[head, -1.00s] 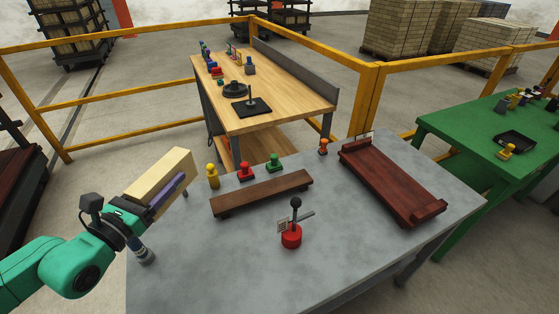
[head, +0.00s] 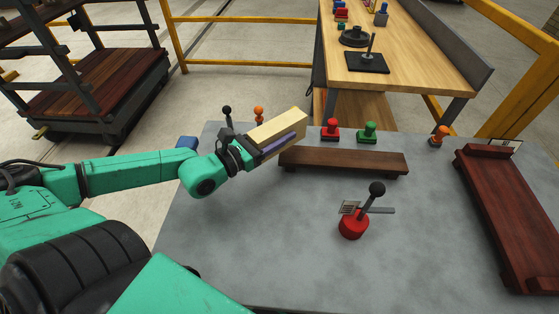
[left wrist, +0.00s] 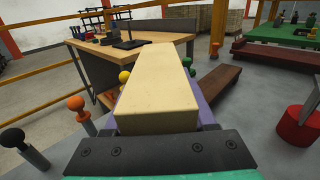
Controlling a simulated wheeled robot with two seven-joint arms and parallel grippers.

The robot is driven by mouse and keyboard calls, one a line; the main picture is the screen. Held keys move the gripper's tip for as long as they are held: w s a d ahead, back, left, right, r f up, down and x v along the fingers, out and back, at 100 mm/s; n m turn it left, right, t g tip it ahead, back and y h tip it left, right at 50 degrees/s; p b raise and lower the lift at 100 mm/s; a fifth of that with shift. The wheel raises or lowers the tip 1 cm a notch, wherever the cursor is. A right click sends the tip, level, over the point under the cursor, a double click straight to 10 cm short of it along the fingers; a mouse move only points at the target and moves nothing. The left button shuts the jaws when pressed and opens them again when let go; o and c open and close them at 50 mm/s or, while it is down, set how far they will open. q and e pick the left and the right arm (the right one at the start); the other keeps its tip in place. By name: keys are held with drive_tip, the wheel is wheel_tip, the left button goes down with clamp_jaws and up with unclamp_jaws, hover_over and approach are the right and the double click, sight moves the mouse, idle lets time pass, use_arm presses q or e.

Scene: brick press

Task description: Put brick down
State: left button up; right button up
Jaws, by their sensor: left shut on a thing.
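A pale cream brick (head: 275,130) is held by my left gripper (head: 268,146) above the left part of the grey table (head: 270,245). In the left wrist view the brick (left wrist: 152,88) fills the middle and points away from the gripper. The gripper is shut on it, with a purple finger (head: 285,145) along its side. A low brown wooden board (head: 345,160) lies on the table just right of the brick. A larger reddish-brown wooden tray (head: 508,215) lies at the right. My right gripper is not in view.
A red base with a black-knobbed lever (head: 354,223) stands mid-table. Red (head: 331,128), green (head: 367,132) and orange (head: 439,135) knobs stand along the back edge. A wooden cart (head: 90,90) stands off the table at the left. The front of the table is clear.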

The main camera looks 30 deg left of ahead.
use_arm(q)
wheel_tip(320, 180, down, 2)
drive_tip(key=shift+s+f+b, duration=0.1)
drive_tip(key=shift+f+b, duration=0.05)
drive_tip(key=shift+b, duration=0.3)
wheel_tip(320, 180, down, 3)
drive_tip(key=shift+b, duration=1)
drive_tip(key=shift+f, duration=0.2)
drive_tip(key=shift+r, duration=0.1)
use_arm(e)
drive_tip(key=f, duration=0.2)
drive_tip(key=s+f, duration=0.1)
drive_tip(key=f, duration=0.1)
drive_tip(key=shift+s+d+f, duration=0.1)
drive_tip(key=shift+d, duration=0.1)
use_arm(q)
drive_tip(key=o, duration=1.3)
drive_tip(key=shift+c, duration=0.2)
